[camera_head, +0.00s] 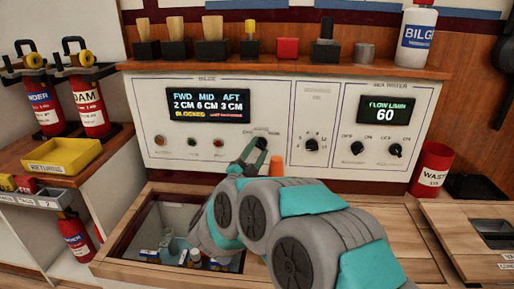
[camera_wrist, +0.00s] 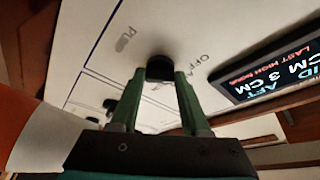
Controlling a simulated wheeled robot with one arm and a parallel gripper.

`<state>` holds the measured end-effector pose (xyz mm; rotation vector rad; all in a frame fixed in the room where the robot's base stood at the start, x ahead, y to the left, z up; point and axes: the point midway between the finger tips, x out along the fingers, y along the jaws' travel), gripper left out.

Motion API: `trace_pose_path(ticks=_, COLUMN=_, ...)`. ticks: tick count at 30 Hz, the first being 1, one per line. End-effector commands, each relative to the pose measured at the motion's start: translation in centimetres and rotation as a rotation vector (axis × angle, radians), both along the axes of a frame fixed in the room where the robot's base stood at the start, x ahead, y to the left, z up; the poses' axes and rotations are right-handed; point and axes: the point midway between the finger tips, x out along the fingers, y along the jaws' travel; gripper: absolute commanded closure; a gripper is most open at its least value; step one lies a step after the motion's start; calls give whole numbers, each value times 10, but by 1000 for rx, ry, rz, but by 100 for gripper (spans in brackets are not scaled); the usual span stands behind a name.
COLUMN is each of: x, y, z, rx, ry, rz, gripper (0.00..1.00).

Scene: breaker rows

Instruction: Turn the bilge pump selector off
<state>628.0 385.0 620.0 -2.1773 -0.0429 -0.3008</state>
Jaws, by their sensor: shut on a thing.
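The bilge pump selector is a black round knob (camera_wrist: 158,68) on the white panel's bilge section, seen in the wrist view between my fingers. Printed "OFF" and "A" marks show beside it on the panel. My gripper (camera_head: 258,143) reaches the panel below and right of the bilge display and is shut on the knob. In the wrist view, one green finger of my gripper (camera_wrist: 160,78) lies on each side of the knob. In the head view the fingers mostly hide the knob, so its pointer direction cannot be told.
The bilge display (camera_head: 208,105) reads "BLOCKED" in yellow. Other black knobs stand to the right, one in the middle section (camera_head: 311,144) and two under the sea water display (camera_head: 370,110). An orange object (camera_head: 277,166) is close right of my gripper. An open compartment (camera_head: 150,225) lies below.

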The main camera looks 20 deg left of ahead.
Motion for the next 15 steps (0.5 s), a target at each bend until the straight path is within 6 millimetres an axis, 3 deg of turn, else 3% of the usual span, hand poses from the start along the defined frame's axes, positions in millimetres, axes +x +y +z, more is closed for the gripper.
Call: trace_pose_path(ticks=15, x=0, y=0, z=-1, rx=-148, ry=-36, rz=0, gripper=100)
